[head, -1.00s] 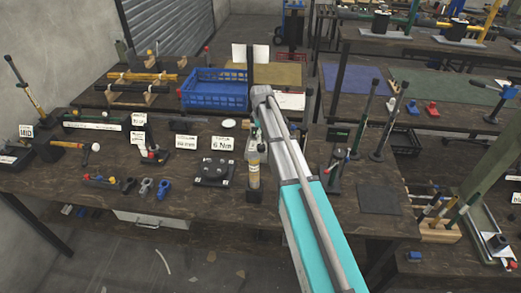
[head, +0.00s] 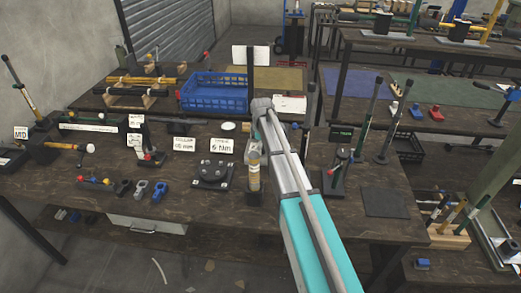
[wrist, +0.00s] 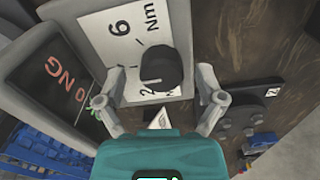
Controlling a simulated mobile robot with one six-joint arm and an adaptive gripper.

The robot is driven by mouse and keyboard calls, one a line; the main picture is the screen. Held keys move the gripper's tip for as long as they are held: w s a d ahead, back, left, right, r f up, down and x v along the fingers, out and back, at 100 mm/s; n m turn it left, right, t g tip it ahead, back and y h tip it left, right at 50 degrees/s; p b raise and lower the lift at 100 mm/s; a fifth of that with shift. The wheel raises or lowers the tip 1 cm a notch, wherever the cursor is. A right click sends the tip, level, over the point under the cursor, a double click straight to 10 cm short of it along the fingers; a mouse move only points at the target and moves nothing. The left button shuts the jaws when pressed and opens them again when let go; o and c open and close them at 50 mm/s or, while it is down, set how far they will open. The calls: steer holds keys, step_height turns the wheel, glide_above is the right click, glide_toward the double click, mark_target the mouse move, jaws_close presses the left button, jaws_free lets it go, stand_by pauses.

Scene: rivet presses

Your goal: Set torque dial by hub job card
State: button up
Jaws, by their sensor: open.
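In the wrist view a black round dial (wrist: 159,69) stands on a white scale plate (wrist: 108,42) marked 6, Nm and a partly covered 2. A light pointer mark shows on the dial. My gripper (wrist: 161,92) is open, with one finger on each side just below the dial in the picture; contact is not clear. In the head view a white card (head: 222,146) reads 6 Nm, behind the dark hub (head: 213,173). My arm hides the dial there.
A second card (head: 184,144) is left of the 6 Nm card. A blue crate (head: 213,92) is behind. A dark mat (head: 385,203) at the bench's right is clear.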

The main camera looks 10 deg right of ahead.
steer(key=c, duration=1)
steer(key=shift+a, duration=0.25)
steer(key=shift+c, duration=0.8)
steer(key=shift+d, duration=0.2)
steer(key=shift+m, duration=0.4)
steer(key=m, duration=1.1)
